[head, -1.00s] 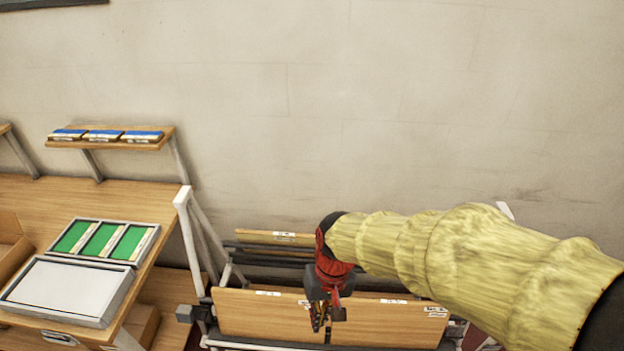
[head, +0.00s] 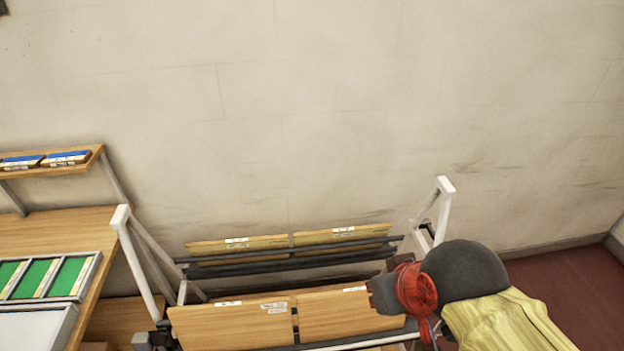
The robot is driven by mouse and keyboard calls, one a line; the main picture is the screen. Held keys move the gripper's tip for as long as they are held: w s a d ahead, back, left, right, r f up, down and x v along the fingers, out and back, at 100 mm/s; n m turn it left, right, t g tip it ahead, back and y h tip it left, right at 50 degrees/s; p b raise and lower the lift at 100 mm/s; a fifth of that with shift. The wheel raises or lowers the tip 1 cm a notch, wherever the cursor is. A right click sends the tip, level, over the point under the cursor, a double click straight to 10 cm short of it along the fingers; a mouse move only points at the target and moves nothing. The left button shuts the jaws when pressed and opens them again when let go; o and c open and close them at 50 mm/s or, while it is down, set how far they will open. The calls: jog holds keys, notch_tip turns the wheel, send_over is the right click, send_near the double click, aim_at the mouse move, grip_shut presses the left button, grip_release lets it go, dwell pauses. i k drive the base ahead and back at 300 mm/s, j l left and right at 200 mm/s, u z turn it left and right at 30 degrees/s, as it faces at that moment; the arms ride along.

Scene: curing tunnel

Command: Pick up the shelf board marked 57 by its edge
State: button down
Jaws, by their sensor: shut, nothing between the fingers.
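Several wooden shelf boards with small white labels stand in a rack. The front pair is a left board (head: 230,325) and a right board (head: 338,318); behind them are a rear left board (head: 215,247) and a rear right board (head: 368,234). The label print is too small to read, so I cannot tell which board is marked 57. My gripper (head: 384,294) is shut and empty, at the upper right corner of the front right board and overlapping it in the picture. I cannot tell whether they touch. My wrist hides the rack's right end.
The rack has dark rails (head: 290,262) and a white post at each side, left (head: 138,262) and right (head: 440,205). A wooden workbench (head: 60,232) with green panels (head: 38,278) stands at left, under a small shelf (head: 60,169). Red floor (head: 560,285) is clear at right.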

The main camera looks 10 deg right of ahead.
aim_at(344, 313)
jog(key=i+j+z, duration=0.2)
jog(key=z, duration=0.15)
jog(key=i+j+z, duration=0.15)
jog(key=j+z, duration=0.25)
jog(key=l, duration=0.1)
